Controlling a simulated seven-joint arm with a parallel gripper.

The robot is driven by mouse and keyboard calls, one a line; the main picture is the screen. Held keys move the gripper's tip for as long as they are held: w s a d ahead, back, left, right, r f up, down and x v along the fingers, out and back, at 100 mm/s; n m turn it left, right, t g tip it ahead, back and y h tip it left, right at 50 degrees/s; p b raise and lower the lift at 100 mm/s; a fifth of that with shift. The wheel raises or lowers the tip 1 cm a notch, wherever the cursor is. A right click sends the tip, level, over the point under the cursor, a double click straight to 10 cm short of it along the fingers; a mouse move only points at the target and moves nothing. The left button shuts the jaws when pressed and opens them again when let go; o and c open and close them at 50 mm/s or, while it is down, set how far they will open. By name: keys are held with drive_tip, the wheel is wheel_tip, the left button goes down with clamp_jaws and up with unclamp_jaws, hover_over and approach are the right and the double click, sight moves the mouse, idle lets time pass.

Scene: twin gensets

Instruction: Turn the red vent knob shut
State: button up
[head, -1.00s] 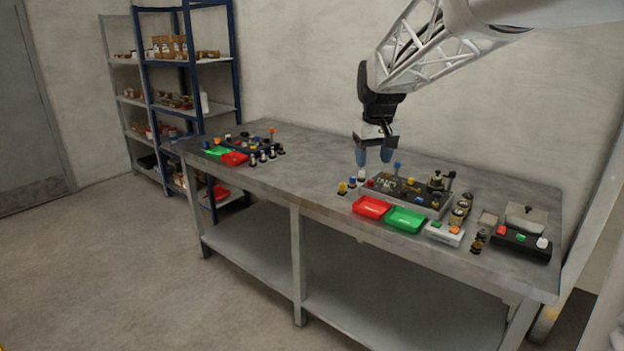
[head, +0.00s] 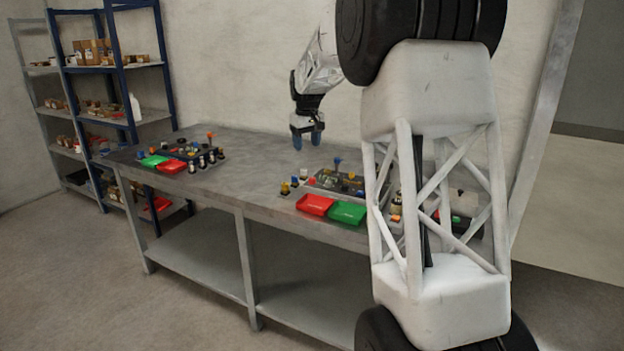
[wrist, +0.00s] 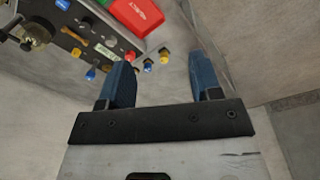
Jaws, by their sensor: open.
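A small red knob (wrist: 130,56) shows in the wrist view at the edge of the grey control panel (wrist: 108,50), near the red tray. I cannot tell from its shape whether it is the vent knob or how far it is turned. In the head view the panel (head: 322,186) stands on the bench, with its right part hidden behind my arm. My gripper (head: 307,140) is above the back of the bench, behind and above the panel, touching nothing. In the wrist view its two blue fingers (wrist: 160,72) are apart with nothing between them.
A red tray (head: 315,205) and a green tray (head: 347,213) sit in front of the panel. A second panel (head: 188,150) with trays is at the bench's left end. The bench between is clear. A wall stands behind.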

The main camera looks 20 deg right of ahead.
drive_tip(key=w+d+f, duration=0.4)
drive_tip(key=w+f, duration=0.3)
drive_tip(key=w, duration=0.5)
drive_tip(key=n, duration=0.2)
hover_over(312, 178)
drive_tip(key=shift+g, duration=0.4)
wheel_tip(312, 178, down, 8)
drive_tip(key=shift+f, duration=0.2)
drive_tip(key=shift+d, duration=0.1)
drive_tip(key=shift+f, duration=0.2)
drive_tip(key=shift+f, duration=3.75)
drive_tip(key=c, duration=0.9)
drive_tip(key=shift+m, duration=0.3)
drive_tip(key=shift+c, duration=0.2)
